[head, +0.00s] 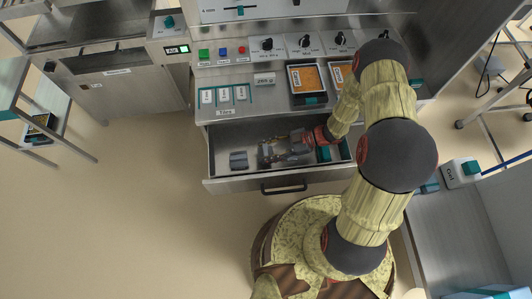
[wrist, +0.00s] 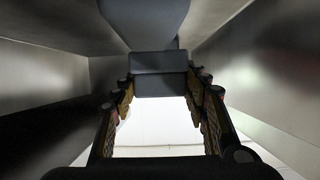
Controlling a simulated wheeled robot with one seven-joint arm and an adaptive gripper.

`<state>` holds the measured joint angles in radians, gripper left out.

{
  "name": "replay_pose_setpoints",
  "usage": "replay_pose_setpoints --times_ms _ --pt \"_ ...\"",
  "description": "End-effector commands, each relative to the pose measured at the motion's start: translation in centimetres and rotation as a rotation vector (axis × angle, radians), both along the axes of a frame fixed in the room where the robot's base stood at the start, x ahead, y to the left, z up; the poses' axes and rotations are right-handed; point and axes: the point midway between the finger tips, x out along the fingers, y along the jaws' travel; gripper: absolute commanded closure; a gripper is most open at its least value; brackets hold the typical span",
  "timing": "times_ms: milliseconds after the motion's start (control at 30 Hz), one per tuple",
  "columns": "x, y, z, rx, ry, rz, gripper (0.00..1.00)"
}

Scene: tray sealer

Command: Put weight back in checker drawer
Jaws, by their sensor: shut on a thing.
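The checker drawer (head: 222,181) is pulled out below the counter, and its inside shows from above. My gripper (head: 268,152) is low inside it, pointing left. In the wrist view its two fingers (wrist: 160,88) close on a dark grey block, the weight (wrist: 158,63), at their tips. In the head view the fingers largely hide the held weight. A separate grey block (head: 238,160) lies in the drawer's left part, just left of the fingertips. A teal piece (head: 323,153) is at the drawer's right, beside my wrist. I cannot tell whether the held weight touches the drawer floor.
Drawer walls stand close on both sides of my gripper. The drawer handle (head: 284,188) sticks out in front. Above are the counter with white cards (head: 224,95), a dark-framed tray (head: 306,82) and a panel of knobs (head: 303,43). Open floor (head: 140,200) lies to the left.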

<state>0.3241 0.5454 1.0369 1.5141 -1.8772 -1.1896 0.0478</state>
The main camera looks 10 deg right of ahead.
Motion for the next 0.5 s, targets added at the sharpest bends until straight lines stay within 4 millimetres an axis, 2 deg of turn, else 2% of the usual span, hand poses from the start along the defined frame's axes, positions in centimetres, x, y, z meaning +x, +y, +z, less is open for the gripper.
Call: replay_pose_setpoints --times_ms 67,500 --pt "0.1 -0.01 -1.07 0.0 -0.002 0.0 0.94" --pt "0.08 0.01 -1.42 0.0 0.0 -0.001 0.94"
